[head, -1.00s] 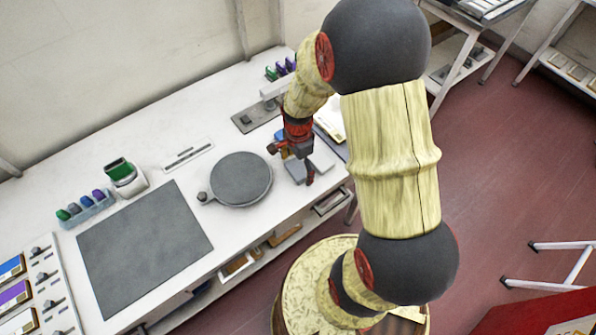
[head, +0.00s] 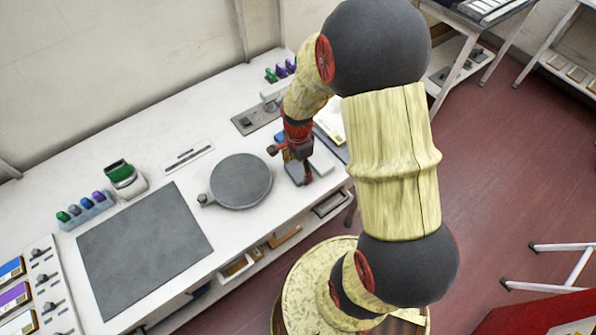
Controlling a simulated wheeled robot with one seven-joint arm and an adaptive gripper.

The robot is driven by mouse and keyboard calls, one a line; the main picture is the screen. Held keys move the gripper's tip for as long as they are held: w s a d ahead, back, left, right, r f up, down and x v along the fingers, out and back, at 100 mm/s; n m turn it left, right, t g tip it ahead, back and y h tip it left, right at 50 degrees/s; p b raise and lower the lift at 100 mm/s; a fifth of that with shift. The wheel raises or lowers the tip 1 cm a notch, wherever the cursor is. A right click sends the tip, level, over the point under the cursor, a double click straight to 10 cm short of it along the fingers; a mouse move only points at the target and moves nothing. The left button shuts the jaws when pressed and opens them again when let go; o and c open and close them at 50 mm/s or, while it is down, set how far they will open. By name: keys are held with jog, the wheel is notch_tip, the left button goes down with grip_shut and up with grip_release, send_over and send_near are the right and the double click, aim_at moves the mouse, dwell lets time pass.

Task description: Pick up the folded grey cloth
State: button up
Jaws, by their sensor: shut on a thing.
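The gripper and wrist cover part of the cloth, so the exact grip is hidden. I cannot tell whether the cloth is clear of the table.
A round dark plate (head: 241,181) sits just left of my gripper. A large dark mat (head: 145,248) lies further left. A green-topped device (head: 122,175) and a rack of coloured items (head: 86,208) stand behind the mat. Papers (head: 331,124) lie behind the wrist.

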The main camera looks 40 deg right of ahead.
aim_at(298, 171)
jog(key=shift+r, duration=0.6)
notch_tip(298, 171, up, 2)
jog(key=shift+r+p, duration=0.25)
jog(key=shift+p, duration=0.5)
jog(key=s+a+r+p, duration=0.1)
jog(key=s+a+r, duration=0.2)
jog(key=s, duration=0.3)
jog(key=s+a+r+p, duration=0.2)
jog(key=s+r, duration=0.4)
jog(key=shift+s+a+r, duration=0.15)
jog(key=shift+s+a, duration=0.2)
jog(key=shift+a, duration=0.05)
jog(key=o, duration=0.4)
jog(key=c, duration=0.4)
